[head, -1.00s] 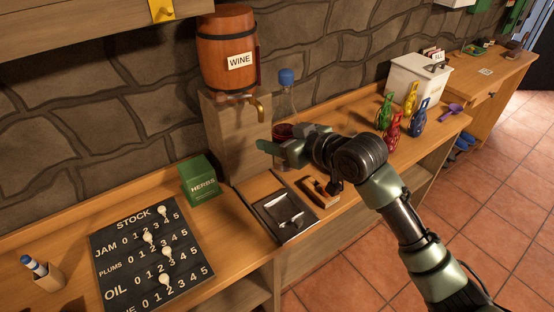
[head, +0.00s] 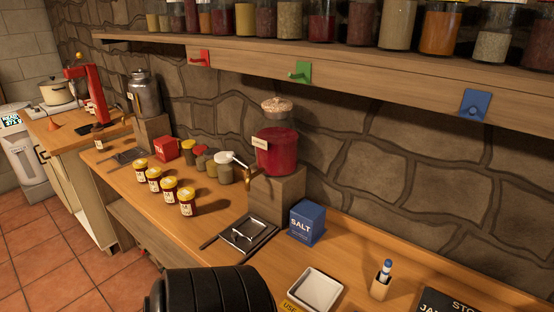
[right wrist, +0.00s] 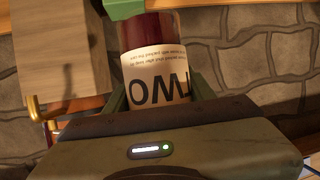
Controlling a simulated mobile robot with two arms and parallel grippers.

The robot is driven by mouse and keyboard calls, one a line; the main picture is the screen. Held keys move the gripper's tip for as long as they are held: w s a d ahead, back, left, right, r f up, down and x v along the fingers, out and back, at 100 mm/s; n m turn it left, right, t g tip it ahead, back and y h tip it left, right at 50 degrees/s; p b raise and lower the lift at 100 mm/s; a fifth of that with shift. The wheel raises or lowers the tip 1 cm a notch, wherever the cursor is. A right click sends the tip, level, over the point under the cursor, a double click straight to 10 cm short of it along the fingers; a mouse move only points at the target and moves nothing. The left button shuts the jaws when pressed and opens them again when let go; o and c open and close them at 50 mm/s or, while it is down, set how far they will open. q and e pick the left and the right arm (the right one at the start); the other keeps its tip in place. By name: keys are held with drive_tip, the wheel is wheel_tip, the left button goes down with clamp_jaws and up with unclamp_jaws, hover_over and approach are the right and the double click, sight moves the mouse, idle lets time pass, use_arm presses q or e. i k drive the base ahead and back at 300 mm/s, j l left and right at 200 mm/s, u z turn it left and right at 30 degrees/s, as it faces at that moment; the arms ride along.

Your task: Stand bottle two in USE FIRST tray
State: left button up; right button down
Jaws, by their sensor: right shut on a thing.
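Bottle two (right wrist: 158,62) shows in the right wrist view, with dark red glass or contents and a cream label reading TWO. My right gripper (right wrist: 160,98) is shut on it, with a green finger on each side. The USE FIRST tray (head: 316,290) is a shallow white tray at the bottom of the head view. Its yellow label is partly cut off, with USE readable. The tray looks empty. Neither gripper shows in the head view.
A blue SALT box (head: 307,224) and a pen holder (head: 381,285) stand near the tray. A red-filled dispenser (head: 277,152) sits on a block behind. Several small jars (head: 170,187) stand to the left. A wooden block (right wrist: 62,50) is beside the bottle in the right wrist view.

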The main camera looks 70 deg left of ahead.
sight(316, 292)
drive_tip(key=k+j+u, duration=0.1)
drive_tip(key=j, duration=0.25)
drive_tip(key=k+j+u, duration=0.1)
drive_tip(key=j, duration=0.25)
drive_tip(key=k+j, duration=0.25)
drive_tip(key=j, duration=0.15)
drive_tip(key=k+j+u, duration=0.15)
drive_tip(key=j, duration=0.2)
drive_tip(key=k+j+u, duration=0.1)
drive_tip(key=j, duration=0.3)
